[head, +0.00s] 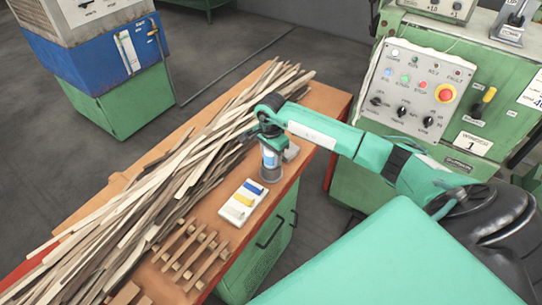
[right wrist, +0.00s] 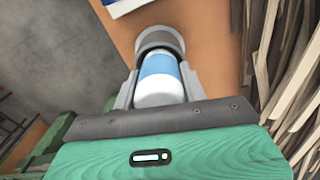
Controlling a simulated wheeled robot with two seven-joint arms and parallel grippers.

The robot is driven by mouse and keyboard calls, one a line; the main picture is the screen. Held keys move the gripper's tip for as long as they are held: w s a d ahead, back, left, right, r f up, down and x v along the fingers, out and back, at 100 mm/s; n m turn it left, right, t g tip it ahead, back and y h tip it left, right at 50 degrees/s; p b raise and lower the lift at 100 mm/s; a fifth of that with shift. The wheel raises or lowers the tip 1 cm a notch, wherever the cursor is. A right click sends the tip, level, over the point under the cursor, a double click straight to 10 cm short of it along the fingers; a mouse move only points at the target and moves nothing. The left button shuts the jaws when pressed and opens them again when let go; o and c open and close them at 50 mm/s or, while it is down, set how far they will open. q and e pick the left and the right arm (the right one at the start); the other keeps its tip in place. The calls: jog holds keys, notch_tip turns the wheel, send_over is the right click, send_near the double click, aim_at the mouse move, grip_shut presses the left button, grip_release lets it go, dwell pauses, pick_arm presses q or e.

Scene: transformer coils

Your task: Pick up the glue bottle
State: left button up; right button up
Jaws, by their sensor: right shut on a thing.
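The glue bottle, white with a blue band (head: 269,159), stands near the right edge of the wooden bench top. A grey round part (head: 270,175) is around its lower end; I cannot tell if this is a cup or part of the bottle. My right gripper (head: 268,146) is directly above and shut on the bottle. In the right wrist view the bottle (right wrist: 158,75) sits between the two grey fingers of my right gripper (right wrist: 162,92). Whether the bottle still touches the bench is unclear. My left gripper is not in view.
A white tray (head: 229,212) with blue, yellow and white pieces lies just in front of the bottle. A long pile of wooden strips (head: 170,185) covers the bench's left side. Wooden racks (head: 187,257) lie at the near end. A green control machine (head: 440,120) stands at right.

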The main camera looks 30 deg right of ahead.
notch_tip(320, 180, up, 27)
jog(key=shift+r+p, duration=0.2)
jog(key=shift+p, duration=0.2)
dwell(0.6)
